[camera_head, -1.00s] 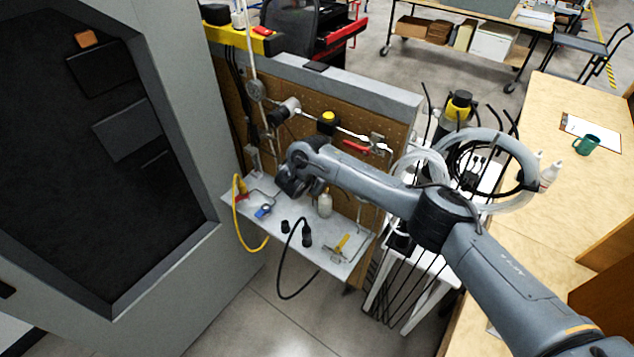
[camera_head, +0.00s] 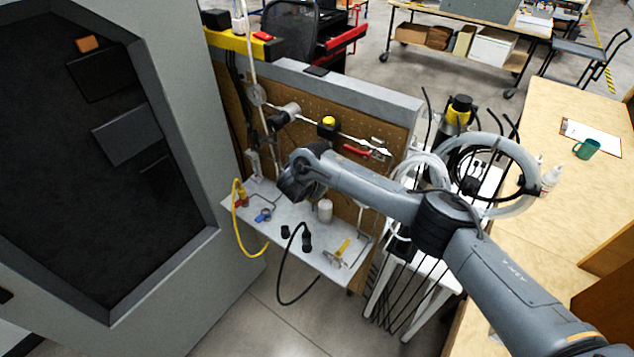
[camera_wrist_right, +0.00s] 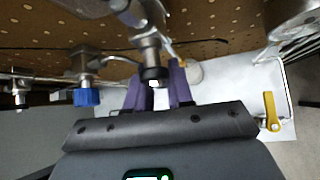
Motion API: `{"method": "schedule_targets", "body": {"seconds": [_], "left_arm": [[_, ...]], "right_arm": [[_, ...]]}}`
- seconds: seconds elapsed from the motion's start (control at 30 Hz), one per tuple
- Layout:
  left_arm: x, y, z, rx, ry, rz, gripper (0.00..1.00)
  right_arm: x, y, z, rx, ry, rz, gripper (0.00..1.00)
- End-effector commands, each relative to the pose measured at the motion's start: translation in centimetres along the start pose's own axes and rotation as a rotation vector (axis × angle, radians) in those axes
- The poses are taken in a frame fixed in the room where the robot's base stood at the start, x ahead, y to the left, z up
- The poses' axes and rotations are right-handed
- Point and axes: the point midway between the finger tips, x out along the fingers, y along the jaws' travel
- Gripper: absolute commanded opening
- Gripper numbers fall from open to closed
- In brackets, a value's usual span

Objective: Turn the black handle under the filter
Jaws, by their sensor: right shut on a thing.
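In the right wrist view the filter (camera_wrist_right: 147,42) is a metal fitting hanging from the pipework at the top. The black handle (camera_wrist_right: 154,74) is the dark collar at its lower end. My right gripper (camera_wrist_right: 157,80) has its two purple fingers on either side of the handle and is shut on it. In the head view my right arm reaches in from the right, and its wrist (camera_head: 303,174) hides the fingers, the handle and the filter. My left gripper is in neither view.
A pegboard (camera_head: 360,118) with pipes stands behind a grey shelf (camera_head: 290,212). The shelf carries a blue valve (camera_head: 263,215), a yellow-handled valve (camera_head: 342,249) and a white bottle (camera_head: 325,210). A yellow hose (camera_head: 243,247) and a black hose (camera_head: 282,285) hang over its front edge.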

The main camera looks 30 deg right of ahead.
Motion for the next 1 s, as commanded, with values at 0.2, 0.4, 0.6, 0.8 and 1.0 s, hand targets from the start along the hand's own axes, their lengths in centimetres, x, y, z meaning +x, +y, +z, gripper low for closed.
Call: {"method": "schedule_targets", "body": {"seconds": [0.2, 0.4, 0.6, 0.8, 1.0], "left_arm": [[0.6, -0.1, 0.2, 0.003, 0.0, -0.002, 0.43], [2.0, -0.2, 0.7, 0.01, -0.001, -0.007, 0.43], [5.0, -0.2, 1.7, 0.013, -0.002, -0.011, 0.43], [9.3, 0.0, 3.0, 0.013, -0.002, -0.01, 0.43], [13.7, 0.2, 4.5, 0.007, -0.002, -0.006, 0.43]], "right_arm": [[0.2, 0.0, -0.1, 0.038, 0.0, 0.038, 0.0], [0.3, 0.3, -0.2, 0.126, 0.0, 0.125, 0.0], [0.6, 0.8, -0.4, 0.252, -0.002, 0.252, 0.0], [0.5, 1.3, -0.4, 0.379, -0.002, 0.38, 0.0], [0.3, 1.7, -0.3, 0.488, -0.001, 0.489, 0.0]]}}
